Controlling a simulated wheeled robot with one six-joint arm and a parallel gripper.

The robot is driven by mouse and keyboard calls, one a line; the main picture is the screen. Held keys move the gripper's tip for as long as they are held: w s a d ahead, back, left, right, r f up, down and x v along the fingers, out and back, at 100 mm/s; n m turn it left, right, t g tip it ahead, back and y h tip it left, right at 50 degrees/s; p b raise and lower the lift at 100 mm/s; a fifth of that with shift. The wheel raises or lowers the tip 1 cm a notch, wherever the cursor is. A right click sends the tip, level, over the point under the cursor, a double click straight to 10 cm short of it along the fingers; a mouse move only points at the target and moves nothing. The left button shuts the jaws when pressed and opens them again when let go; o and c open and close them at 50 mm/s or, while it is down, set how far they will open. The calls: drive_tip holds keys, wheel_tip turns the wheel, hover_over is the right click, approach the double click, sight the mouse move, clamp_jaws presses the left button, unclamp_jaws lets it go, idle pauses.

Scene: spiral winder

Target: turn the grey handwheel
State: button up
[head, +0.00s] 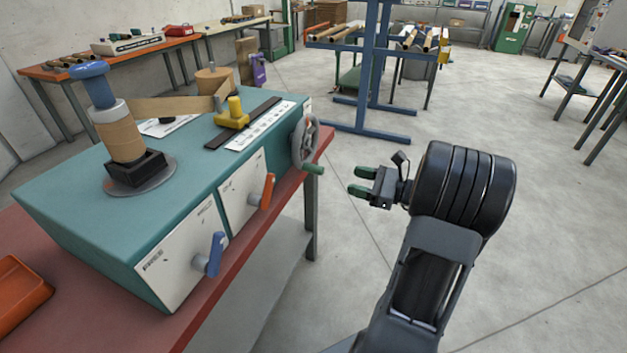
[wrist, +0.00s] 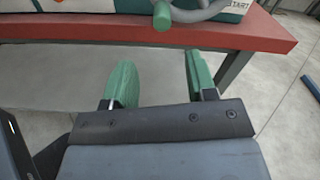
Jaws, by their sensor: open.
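The grey handwheel (head: 304,143) is on the right end of the teal winder's front face, with a green handle (head: 314,169) sticking out at its lower edge. In the wrist view the lower part of the wheel (wrist: 207,11) shows at the top, cut off by the frame, and its green handle (wrist: 162,16) hangs beyond my fingertips. My gripper (head: 358,181) is open and empty, to the right of the handwheel and apart from it. In the wrist view its two green fingers (wrist: 159,74) are spread and point toward the red bench edge, below the handle.
The teal winder (head: 190,155) stands on a red bench (head: 232,275). An orange lever (head: 267,191) and a blue lever (head: 215,254) stick out of its front, left of the wheel. A blue rack (head: 369,70) stands behind. The floor around my gripper is clear.

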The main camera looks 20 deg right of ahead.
sight(313, 169)
drive_tip(key=b+x, duration=0.1)
drive_tip(key=x, duration=1.2)
drive_tip(key=shift+w, duration=0.2)
drive_tip(key=shift+d, duration=0.1)
